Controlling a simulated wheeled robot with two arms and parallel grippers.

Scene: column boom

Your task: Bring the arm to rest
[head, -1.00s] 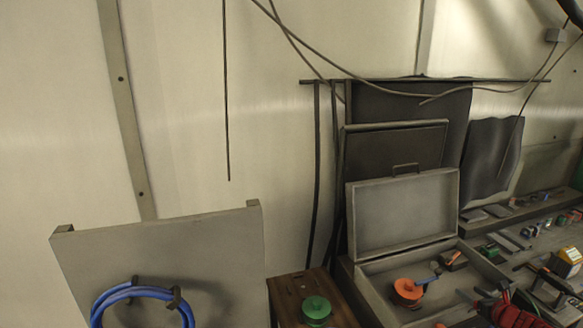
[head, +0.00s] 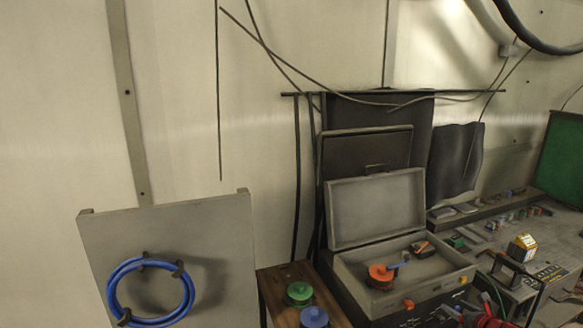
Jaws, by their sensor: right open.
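My right gripper is open but hard to make out among the dark tools and handles at the lower right of the head view. I cannot clearly separate its fingers from the clutter there, and I see nothing held. My left gripper and left arm are not in the picture.
A grey panel (head: 222,235) with a hung blue hose coil (head: 116,292) stands at left. Green (head: 300,292) and blue (head: 314,317) spools sit on a wooden top. An open case (head: 377,208) holds an orange spool (head: 380,273). Tools and a yellow box (head: 522,248) crowd the right.

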